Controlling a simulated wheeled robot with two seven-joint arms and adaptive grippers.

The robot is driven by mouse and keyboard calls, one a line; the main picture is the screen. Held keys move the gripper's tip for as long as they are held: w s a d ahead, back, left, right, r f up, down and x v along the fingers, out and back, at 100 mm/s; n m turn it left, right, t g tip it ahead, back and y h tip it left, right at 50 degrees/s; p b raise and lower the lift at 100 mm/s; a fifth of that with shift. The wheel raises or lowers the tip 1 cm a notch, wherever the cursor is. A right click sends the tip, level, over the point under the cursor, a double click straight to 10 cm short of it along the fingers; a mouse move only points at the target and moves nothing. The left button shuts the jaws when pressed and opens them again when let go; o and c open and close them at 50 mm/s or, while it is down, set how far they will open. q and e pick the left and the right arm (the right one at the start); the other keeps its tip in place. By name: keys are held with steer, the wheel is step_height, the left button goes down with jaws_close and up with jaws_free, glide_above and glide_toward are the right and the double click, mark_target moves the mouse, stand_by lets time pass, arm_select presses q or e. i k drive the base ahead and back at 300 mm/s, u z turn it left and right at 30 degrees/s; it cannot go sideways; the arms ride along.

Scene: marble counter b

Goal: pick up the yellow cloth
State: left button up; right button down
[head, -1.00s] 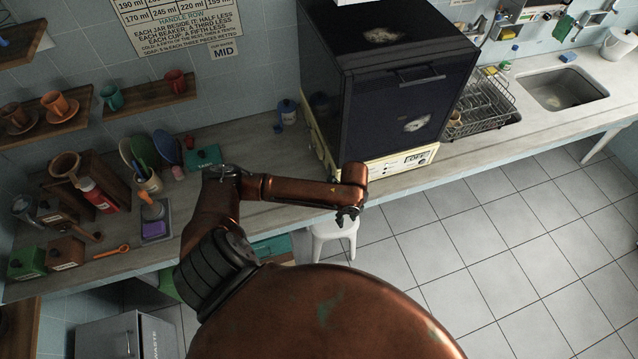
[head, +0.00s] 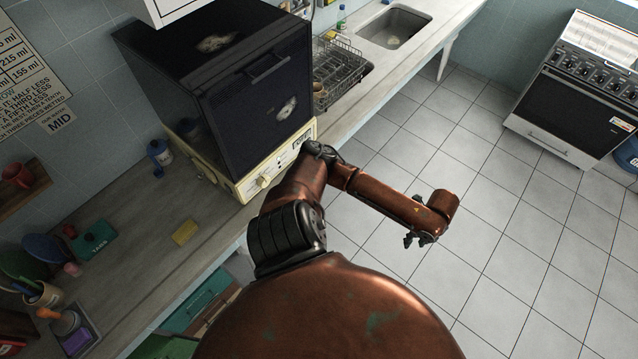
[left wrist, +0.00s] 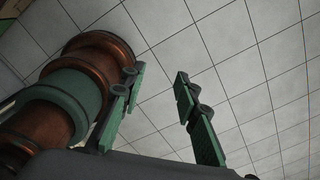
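A small flat yellow piece (head: 185,232), which looks like the yellow cloth, lies on the marble counter (head: 205,262) to the left of the dark cabinet-like machine. Nothing touches it. My left gripper (head: 418,241) is out over the tiled floor, to the right of the counter and well away from the cloth. In the left wrist view its two green-padded fingers (left wrist: 158,98) are spread apart with only floor tiles between them, so it is open and empty. My right gripper is not in view.
The big dark machine (head: 240,105) with a cream base stands on the counter behind my arm. A blue jar (head: 160,153) and a teal box (head: 93,240) stand near the cloth. A dish rack (head: 335,72) and stove (head: 575,95) are farther off. The floor between is clear.

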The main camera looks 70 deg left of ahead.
mark_target(185, 231)
steer(key=z, duration=0.1)
steer(key=k, duration=1.55)
steer(key=u, duration=1.85)
steer(key=i, duration=0.5)
steer(key=z, duration=0.1)
